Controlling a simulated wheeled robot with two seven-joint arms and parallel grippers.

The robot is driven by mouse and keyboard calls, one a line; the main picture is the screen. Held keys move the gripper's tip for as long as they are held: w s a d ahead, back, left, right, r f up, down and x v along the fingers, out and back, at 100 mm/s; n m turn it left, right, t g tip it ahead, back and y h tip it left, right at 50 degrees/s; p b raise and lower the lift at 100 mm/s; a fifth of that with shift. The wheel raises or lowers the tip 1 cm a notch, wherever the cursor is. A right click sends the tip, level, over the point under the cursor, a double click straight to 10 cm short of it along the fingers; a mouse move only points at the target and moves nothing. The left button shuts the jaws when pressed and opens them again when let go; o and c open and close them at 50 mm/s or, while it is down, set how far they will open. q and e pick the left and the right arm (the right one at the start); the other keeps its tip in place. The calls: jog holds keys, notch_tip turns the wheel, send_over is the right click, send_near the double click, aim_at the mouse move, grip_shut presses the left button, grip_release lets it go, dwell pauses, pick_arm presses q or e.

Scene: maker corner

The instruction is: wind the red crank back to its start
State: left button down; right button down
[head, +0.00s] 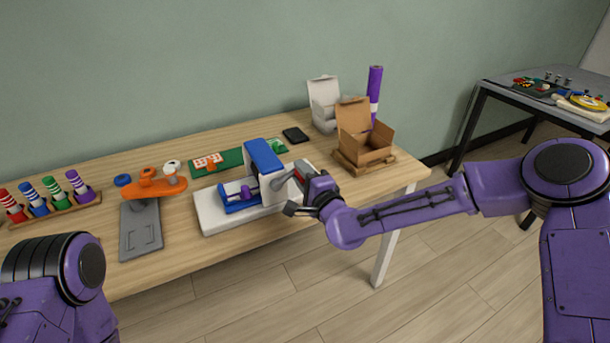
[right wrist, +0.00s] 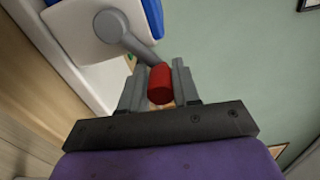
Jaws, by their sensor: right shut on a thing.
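The red crank handle (right wrist: 160,84) sits between the two fingers of my right gripper (right wrist: 160,88) in the right wrist view. The gripper is shut on it. A grey crank arm (right wrist: 124,36) runs from the handle to the side of the white and blue machine (head: 213,213). In the head view my right gripper (head: 308,190) is at the machine's right side, and the handle is mostly hidden there. The machine has a blue top and a blue slide (head: 236,204) with a purple piece (head: 247,193). My left arm shows at lower left, but its gripper is out of view.
On the table left of the machine are an orange and grey stand (head: 142,228) and a rack of coloured striped pegs (head: 58,207). A green board (head: 232,158), a black phone (head: 295,135), an open cardboard box (head: 368,148) and a white box (head: 322,105) are behind it.

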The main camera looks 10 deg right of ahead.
jog(key=shift+a+r, duration=0.2)
jog(key=shift+a, duration=0.1)
jog(key=c, duration=1.1)
grip_release()
jog(key=shift+o, duration=1.1)
jog(key=shift+a, duration=0.2)
jog(key=shift+d+f, duration=0.1)
jog(key=shift+d, duration=0.15)
jog(key=shift+s+d, duration=0.15)
jog(key=shift+s, duration=0.25)
jog(key=b+v, duration=0.1)
jog(key=v, duration=0.8)
jog(key=shift+s, duration=0.35)
